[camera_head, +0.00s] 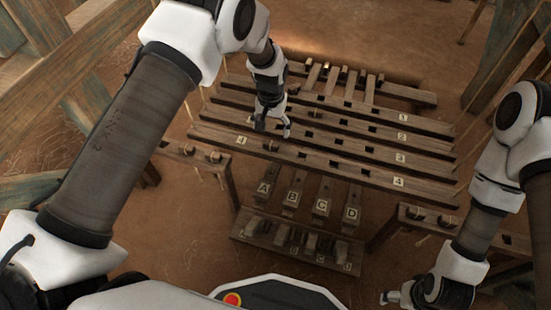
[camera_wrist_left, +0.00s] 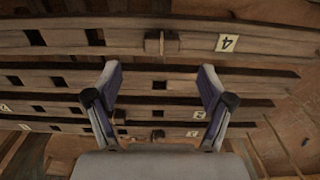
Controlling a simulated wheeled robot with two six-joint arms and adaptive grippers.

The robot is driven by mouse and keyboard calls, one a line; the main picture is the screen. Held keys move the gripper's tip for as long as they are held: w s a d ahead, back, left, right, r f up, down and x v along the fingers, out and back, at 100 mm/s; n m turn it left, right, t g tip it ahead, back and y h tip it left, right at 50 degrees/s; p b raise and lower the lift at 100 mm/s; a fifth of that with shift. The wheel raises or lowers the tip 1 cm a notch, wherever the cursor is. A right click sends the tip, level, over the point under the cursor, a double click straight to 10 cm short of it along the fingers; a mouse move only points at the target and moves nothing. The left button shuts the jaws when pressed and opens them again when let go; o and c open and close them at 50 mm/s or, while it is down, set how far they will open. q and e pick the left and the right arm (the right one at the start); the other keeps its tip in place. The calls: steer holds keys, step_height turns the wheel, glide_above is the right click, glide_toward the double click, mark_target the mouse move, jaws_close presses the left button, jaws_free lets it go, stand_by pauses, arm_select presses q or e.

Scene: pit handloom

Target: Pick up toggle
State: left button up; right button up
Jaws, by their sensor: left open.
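A small wooden toggle (camera_head: 271,145) sits at a slot near the left end of the front slotted bar (camera_head: 320,163), beside a label 4. In the left wrist view the toggle (camera_wrist_left: 154,43) stands out of the bar beyond my fingertips, roughly centred between them. My left gripper (camera_head: 272,129) is open and empty above the bars, just behind the toggle. Its two spread fingers show in the left wrist view (camera_wrist_left: 157,72), apart from the toggle. My right gripper (camera_head: 387,297) hangs low at the bottom right, far from the toggle; its jaw opening is unclear.
More slotted bars lie behind, labelled 1 to 3. Small wooden pieces rest on the left side rail (camera_head: 172,150) and the right side rail (camera_head: 425,226). Treadles labelled A to D (camera_head: 291,198) lie in front, lower down. Loom posts (camera_head: 487,60) and cords flank the bars.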

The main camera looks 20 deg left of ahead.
mark_target(271, 143)
arm_select(q)
step_height(271, 143, down, 8)
steer(key=b, duration=0.3)
steer(key=shift+a+r, duration=0.1)
steer(key=shift+r, duration=0.15)
steer(key=shift+c, duration=1)
steer(key=c, duration=0.9)
